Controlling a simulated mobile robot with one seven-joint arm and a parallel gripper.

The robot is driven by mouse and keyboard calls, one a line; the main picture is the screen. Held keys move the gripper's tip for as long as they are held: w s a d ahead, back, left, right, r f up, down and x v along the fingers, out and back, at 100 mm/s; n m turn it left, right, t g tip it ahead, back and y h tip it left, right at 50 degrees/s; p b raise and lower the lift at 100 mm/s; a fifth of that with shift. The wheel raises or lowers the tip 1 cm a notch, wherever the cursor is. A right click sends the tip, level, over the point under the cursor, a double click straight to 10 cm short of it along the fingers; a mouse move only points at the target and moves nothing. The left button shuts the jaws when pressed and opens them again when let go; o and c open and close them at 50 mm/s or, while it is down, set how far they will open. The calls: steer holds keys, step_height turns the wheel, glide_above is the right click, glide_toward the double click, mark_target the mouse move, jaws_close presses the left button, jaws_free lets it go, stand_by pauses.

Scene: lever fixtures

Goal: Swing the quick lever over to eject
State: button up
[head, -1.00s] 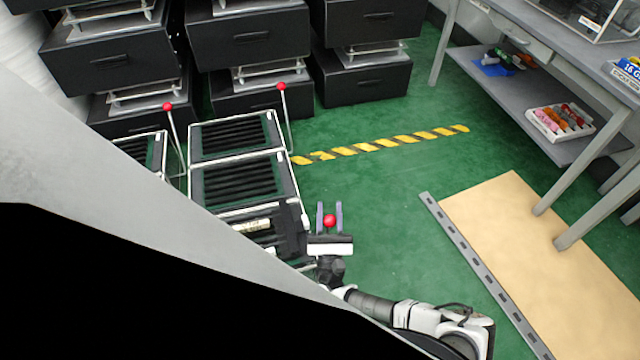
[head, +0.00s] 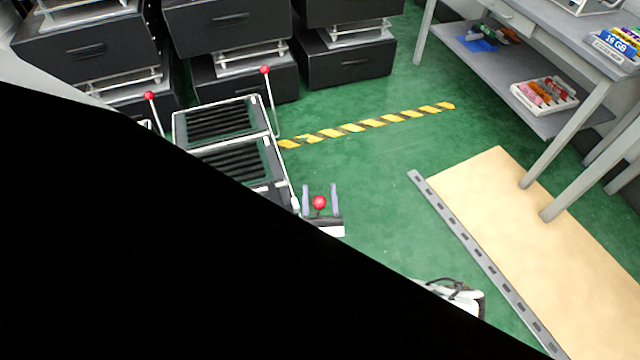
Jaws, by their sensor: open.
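A red ball knob (head: 319,202) sits between the two fingers of my gripper (head: 320,198). The fingers are spread on either side of it, and I cannot tell whether they touch it. The knob's shaft is mostly hidden by my gripper. Two other levers with red knobs stand upright farther back: one at the right corner of the rack (head: 265,70), one at the left (head: 149,96). No readable label shows which is the quick lever or where eject lies.
A framed rack with dark slatted panels (head: 222,120) stands left of my gripper. Black drawer units (head: 345,66) line the back. Green floor is open to the right, with a yellow-black stripe (head: 365,124), a tan board (head: 530,230) and a workbench (head: 540,95). Black covers the lower left.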

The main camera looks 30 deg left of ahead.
step_height(320, 180, up, 20)
steer(key=p, duration=0.6)
steer(key=shift+p, duration=0.4)
